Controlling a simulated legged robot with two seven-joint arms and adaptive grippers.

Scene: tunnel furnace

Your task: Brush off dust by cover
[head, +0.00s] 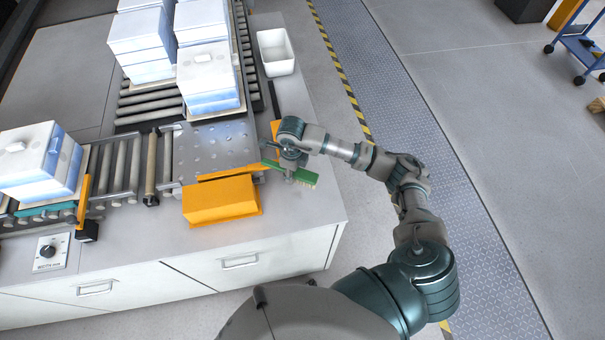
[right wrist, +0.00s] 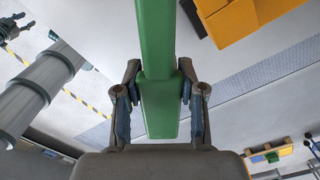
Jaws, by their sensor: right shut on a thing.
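My right gripper (head: 289,172) is above the right end of the bench, beside the perforated metal plate. It is shut on a green brush (head: 305,177), whose handle and head stick out on either side of it. In the right wrist view the green brush (right wrist: 158,60) runs between the two fingers (right wrist: 158,108), which press on its sides. White and blue stacked blocks (head: 40,160) stand on the rollers at the left. More stacks (head: 208,75) stand on the rollers at the back. I cannot make out any dust. My left gripper does not show in the head view.
An orange box (head: 221,200) sits on the bench left of my right gripper. The perforated plate (head: 215,146) is bare. A white bin (head: 275,52) stands at the back right. A control box with a knob (head: 51,252) is at the front left.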

